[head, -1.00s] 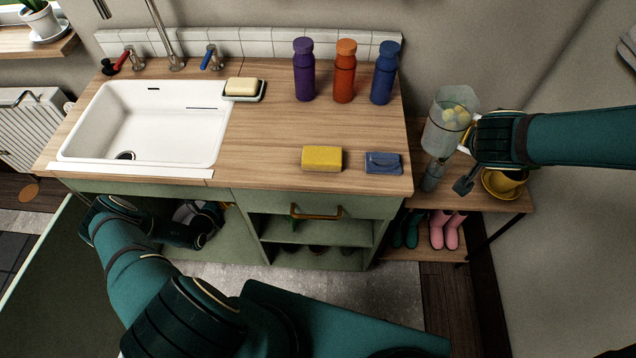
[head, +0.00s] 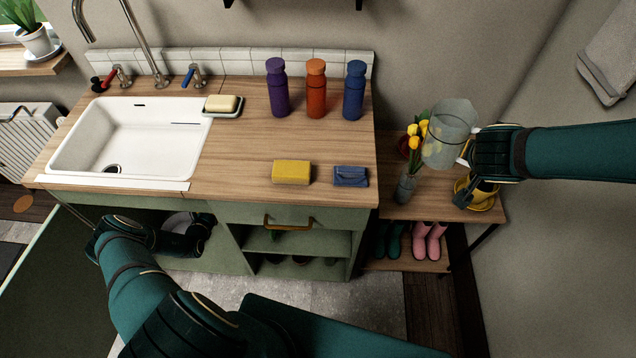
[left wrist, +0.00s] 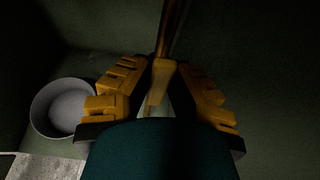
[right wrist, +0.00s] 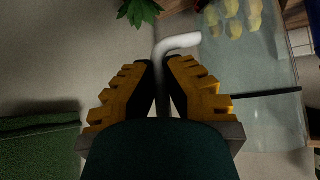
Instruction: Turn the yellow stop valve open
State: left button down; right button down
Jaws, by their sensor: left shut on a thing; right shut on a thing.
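The yellow stop valve's lever (left wrist: 159,82) shows in the left wrist view, below a copper-coloured pipe (left wrist: 172,28). My left gripper (left wrist: 158,98) is shut on this lever, with a finger on each side. In the head view my left gripper (head: 207,225) is inside the dark cabinet under the sink, and the valve is hidden there. My right gripper (head: 467,155) is shut on the white handle (right wrist: 178,44) of a clear jug (head: 449,135), held above the side table. The valve's body and exact turn are too dark to tell.
A pale round bowl (left wrist: 62,106) stands left of my left gripper inside the cabinet. Tulips in a glass vase (head: 406,185) and a yellow cup (head: 484,190) stand below the jug. A yellow sponge (head: 291,172) and several bottles are on the counter (head: 240,150).

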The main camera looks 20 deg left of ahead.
pick_arm(q)
jog(key=shift+w+r, duration=0.15)
dwell(0.3)
jog(key=c, duration=0.9)
grip_release()
jog(key=v, duration=1.2)
jog(key=shift+d, duration=0.15)
